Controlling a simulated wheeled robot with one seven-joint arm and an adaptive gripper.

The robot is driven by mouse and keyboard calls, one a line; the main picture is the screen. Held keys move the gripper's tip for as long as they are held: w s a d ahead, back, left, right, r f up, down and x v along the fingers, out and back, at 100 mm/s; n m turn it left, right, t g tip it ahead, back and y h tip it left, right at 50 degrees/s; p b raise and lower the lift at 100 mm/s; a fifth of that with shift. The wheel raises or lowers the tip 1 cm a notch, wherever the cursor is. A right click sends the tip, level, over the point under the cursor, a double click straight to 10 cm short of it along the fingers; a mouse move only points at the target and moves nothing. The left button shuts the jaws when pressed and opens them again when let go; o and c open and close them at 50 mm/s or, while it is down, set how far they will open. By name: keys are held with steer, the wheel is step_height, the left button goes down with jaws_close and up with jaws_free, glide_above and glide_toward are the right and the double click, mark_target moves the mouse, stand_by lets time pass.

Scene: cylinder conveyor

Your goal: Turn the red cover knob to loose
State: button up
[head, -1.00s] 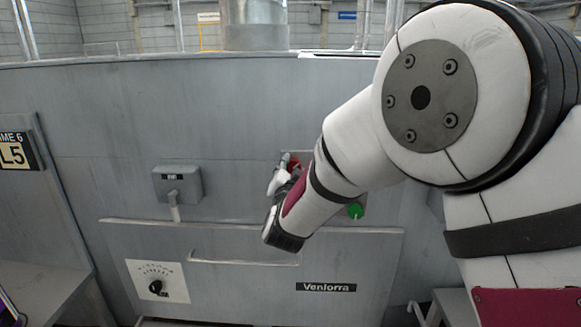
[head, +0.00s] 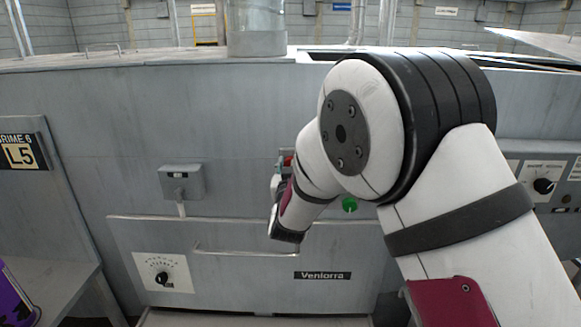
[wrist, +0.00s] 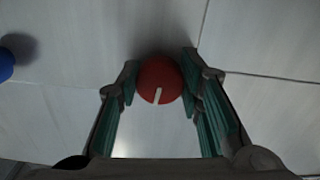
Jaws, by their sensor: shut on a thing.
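The red cover knob (wrist: 160,82) is a round knob with a pale pointer line, seen in the wrist view between the fingers of my gripper (wrist: 160,85). The line runs from its centre toward the bottom of the picture, tilted slightly left. My gripper is shut on the knob, one finger on each side. In the head view, a small part of the red knob (head: 288,160) shows beside my gripper (head: 281,172) at the machine's front panel. My forearm and wrist hide most of the knob and fingers there.
A green button (head: 349,204) is to the right of my wrist. A grey box (head: 182,182) is on the panel to the left. Below are a horizontal handle (head: 245,253) and a black dial (head: 162,279). A blue round thing (wrist: 5,64) shows at the wrist view's left edge.

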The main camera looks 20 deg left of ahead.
steer(key=shift+f, duration=0.15)
steer(key=o, duration=1.2)
steer(key=shift+c, duration=0.2)
steer(key=v, duration=1.2)
